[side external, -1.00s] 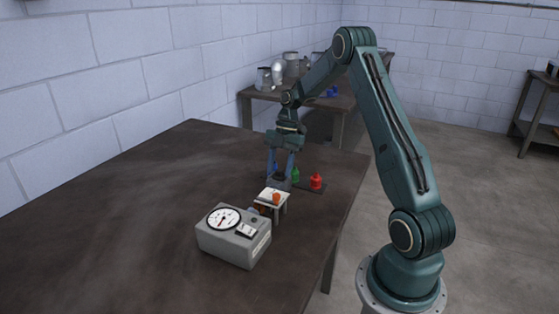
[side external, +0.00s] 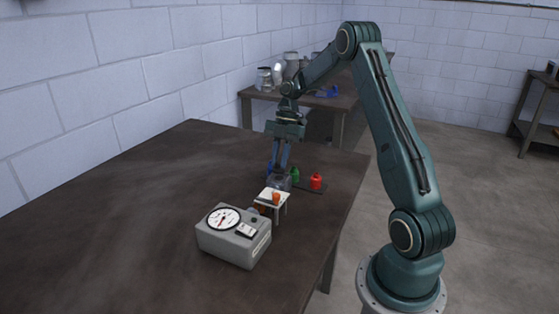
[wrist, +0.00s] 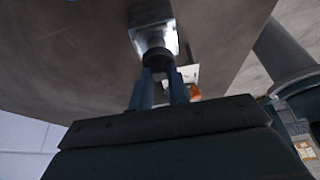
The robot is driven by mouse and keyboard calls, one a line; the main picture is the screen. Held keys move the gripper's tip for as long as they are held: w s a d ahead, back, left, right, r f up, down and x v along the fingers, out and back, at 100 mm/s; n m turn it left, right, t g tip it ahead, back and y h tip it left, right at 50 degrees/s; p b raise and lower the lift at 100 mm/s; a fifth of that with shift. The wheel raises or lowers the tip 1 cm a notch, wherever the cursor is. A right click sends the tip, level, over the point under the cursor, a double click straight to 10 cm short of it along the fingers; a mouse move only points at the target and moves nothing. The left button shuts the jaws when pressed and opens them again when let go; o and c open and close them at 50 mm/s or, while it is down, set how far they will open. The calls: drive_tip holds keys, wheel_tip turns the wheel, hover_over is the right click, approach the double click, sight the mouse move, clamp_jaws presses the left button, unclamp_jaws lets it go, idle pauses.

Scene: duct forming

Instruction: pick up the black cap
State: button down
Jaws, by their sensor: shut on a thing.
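My gripper (side external: 281,168) points down over the table, its two fingers drawn close together. In the wrist view my gripper (wrist: 160,72) has its fingertips closed at the black cap (wrist: 157,57), a dark round piece. In the side view the cap is a small dark shape at the fingertips, too small to separate from the dark grey piece (side external: 279,183) around it. I cannot tell whether the cap is clear of what lies beneath it.
A small white stand with an orange piece (side external: 276,197) and a grey gauge box (side external: 234,243) are nearer. The table's left is clear.

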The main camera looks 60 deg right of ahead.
drive_tip(key=shift+r, duration=3.5)
drive_tip(key=shift+s, duration=0.1)
